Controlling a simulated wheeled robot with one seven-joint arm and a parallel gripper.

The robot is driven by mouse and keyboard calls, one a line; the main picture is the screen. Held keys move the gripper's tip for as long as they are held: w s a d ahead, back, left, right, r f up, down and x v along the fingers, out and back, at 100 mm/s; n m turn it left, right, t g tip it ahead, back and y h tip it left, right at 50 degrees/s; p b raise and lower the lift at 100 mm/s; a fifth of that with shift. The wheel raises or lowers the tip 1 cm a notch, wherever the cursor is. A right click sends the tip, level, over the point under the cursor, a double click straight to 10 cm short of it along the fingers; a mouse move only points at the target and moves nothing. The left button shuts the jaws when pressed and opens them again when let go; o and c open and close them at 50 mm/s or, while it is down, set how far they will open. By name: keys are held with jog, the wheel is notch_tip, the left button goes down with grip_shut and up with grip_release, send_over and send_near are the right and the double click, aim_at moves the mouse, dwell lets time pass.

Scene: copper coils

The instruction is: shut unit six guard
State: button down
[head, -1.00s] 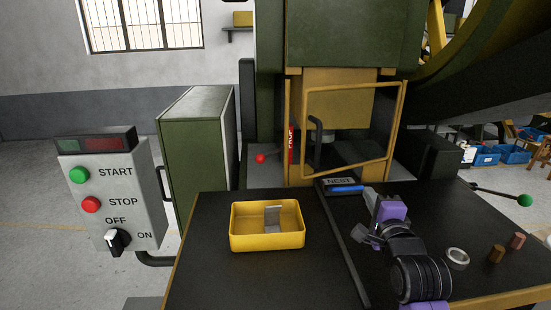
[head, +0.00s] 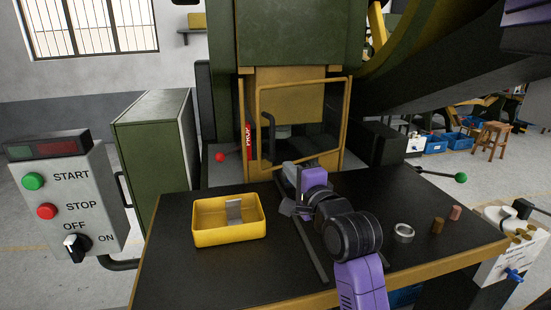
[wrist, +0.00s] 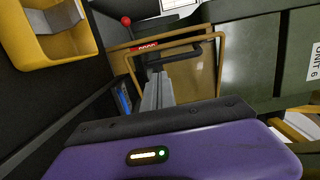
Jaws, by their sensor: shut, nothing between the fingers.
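The unit six guard (head: 303,84) is a yellow-framed clear panel on the front of the green press. It stands ajar, its left, handle side swung out from the yellow post. Its black handle (head: 267,135) also shows in the wrist view (wrist: 190,42). My gripper (head: 288,172) is shut and empty, low in front of the guard and just right of the handle. In the wrist view its grey fingertips (wrist: 158,78) point at the guard panel, close to the handle; I cannot tell if they touch. A "UNIT 6" label (wrist: 313,62) is on the green press body.
A yellow bin (head: 230,240) holding a grey part stands on the black table (head: 180,275). A metal ring (head: 404,233) and two copper pieces (head: 438,225) lie at the right. A red-knobbed lever (head: 220,157) is left of the guard. A control box (head: 68,205) stands left.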

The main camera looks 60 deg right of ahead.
aim_at(274, 150)
jog(key=p+x, duration=0.2)
jog(key=x, duration=0.7)
jog(key=shift+d+r, duration=0.1)
jog(key=shift+d, duration=0.05)
